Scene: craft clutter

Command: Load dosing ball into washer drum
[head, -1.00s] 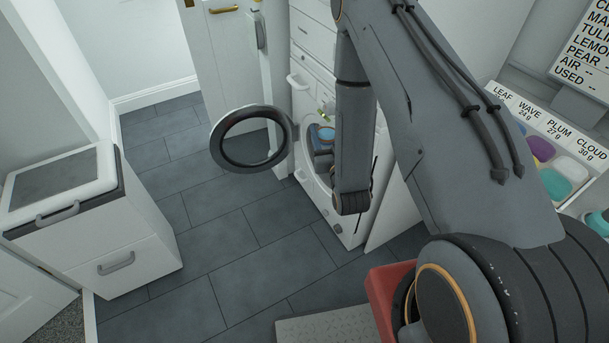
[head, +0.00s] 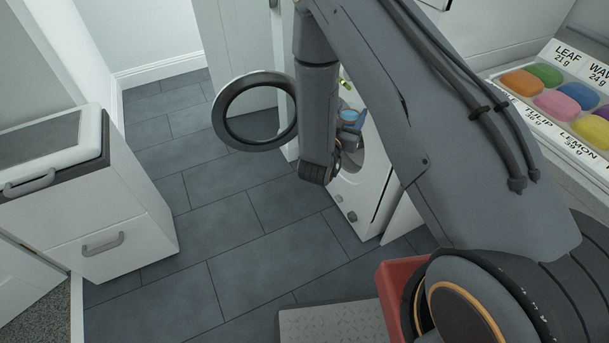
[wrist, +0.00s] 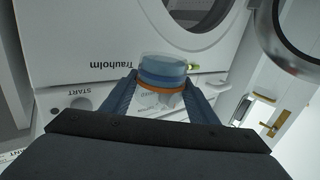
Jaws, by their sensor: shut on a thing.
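My gripper (wrist: 163,92) is shut on the dosing ball (wrist: 163,68), a translucent blue cup-like thing with an orange band, held between both fingers. In the head view the ball (head: 348,115) shows as a small blue patch beside my forearm, in front of the washer (head: 372,195). The washer's dark round drum opening (wrist: 200,12) is at the top of the wrist view, ahead of the ball. The ball appears outside it. The round door (head: 222,112) stands open to the left in the head view; its ring (wrist: 285,55) is at the right in the wrist view.
A small yellow-green item (wrist: 193,67) shows just beside the ball. A white cabinet (head: 110,220) stands at the left. A tray of coloured soaps (head: 555,80) is at the upper right. The tiled floor (head: 225,210) between is clear.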

